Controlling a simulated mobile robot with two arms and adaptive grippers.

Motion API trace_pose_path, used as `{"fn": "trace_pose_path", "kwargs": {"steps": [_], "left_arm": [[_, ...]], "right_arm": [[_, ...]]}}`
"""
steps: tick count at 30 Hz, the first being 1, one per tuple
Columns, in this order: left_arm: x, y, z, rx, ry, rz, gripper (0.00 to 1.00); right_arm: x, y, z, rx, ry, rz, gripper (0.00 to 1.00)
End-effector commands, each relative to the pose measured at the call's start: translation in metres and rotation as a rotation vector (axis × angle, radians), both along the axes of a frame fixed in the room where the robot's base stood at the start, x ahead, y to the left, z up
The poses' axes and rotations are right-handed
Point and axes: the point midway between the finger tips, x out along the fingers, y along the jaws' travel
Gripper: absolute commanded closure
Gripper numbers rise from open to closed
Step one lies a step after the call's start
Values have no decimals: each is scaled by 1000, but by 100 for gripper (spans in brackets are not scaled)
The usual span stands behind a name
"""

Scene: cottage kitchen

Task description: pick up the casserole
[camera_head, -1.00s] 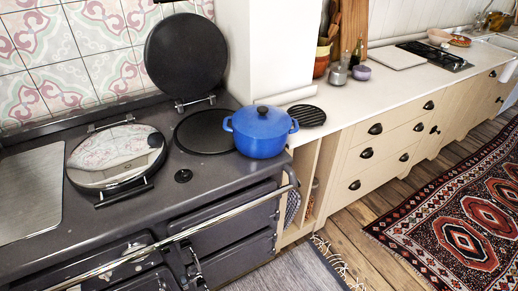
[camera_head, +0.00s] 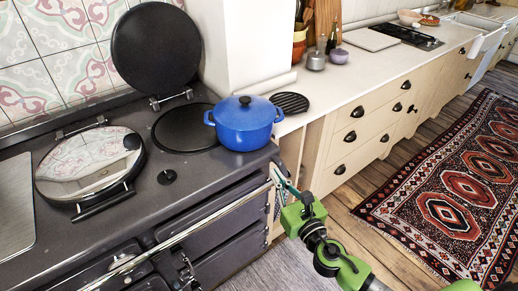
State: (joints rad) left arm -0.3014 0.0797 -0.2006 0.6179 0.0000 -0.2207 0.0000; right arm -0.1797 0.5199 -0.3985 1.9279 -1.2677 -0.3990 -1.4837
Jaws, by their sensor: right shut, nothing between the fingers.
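The casserole (camera_head: 243,124) is a blue round pot with a lid, a dark knob and two side handles. It stands upright at the right end of the dark range cooker (camera_head: 120,212), partly over the edge of the rear hot plate (camera_head: 186,128). My right gripper (camera_head: 279,171) is on a green arm coming in from the bottom right. It is shut and empty, below and to the right of the casserole, in front of the cooker's corner, apart from the pot. My left gripper is not in view.
A raised round lid (camera_head: 156,47) stands behind the hot plate, and a shiny closed lid (camera_head: 88,165) is to the left. A black trivet (camera_head: 291,103) lies on the pale worktop (camera_head: 345,88). A rail (camera_head: 205,222) runs along the cooker's front.

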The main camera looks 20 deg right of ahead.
Motion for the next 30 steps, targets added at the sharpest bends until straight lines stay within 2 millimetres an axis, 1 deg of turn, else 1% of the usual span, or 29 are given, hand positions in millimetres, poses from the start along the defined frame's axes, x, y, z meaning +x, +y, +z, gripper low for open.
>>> {"fn": "trace_pose_path", "kwargs": {"steps": [6,12,15,18,24,30], "left_arm": [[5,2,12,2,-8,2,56],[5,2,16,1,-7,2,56],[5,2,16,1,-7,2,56],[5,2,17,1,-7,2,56],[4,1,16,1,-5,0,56],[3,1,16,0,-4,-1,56]], "right_arm": [[41,4,4,4,-1,-3,100],[84,9,1,7,2,-3,100],[102,11,0,7,3,-3,100],[116,12,0,7,3,-3,100],[129,14,-1,7,4,-2,100],[131,14,-1,7,5,-2,100]]}}
